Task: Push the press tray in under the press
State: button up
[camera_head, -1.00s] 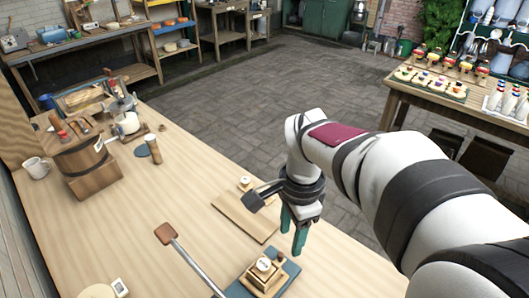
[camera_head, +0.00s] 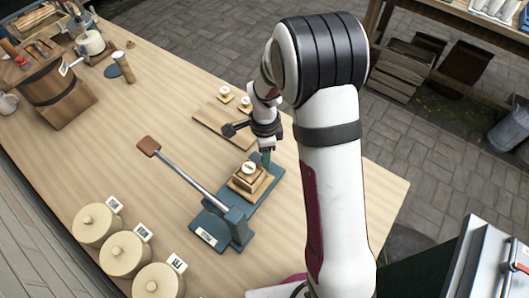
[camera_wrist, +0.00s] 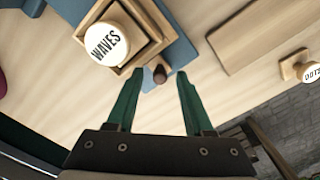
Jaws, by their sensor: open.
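The press tray (camera_head: 262,186) is a square wooden tray at the far end of the press's blue base, out from the press head (camera_head: 236,226). A dark brown knob (camera_wrist: 160,74) sticks out from the tray's outer side. My gripper (camera_wrist: 158,72) is open, with one green finger on each side of the knob in the wrist view. In the head view my gripper (camera_head: 267,158) is just beyond the tray's far side; contact cannot be told.
The press's lever (camera_head: 184,174) slants up left to a brown handle (camera_head: 149,146). Several lidded round jars (camera_head: 122,254) stand front left. Open table lies between.

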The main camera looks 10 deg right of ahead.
jog(key=shift+f, duration=0.1)
grip_shut()
dwell(1.4)
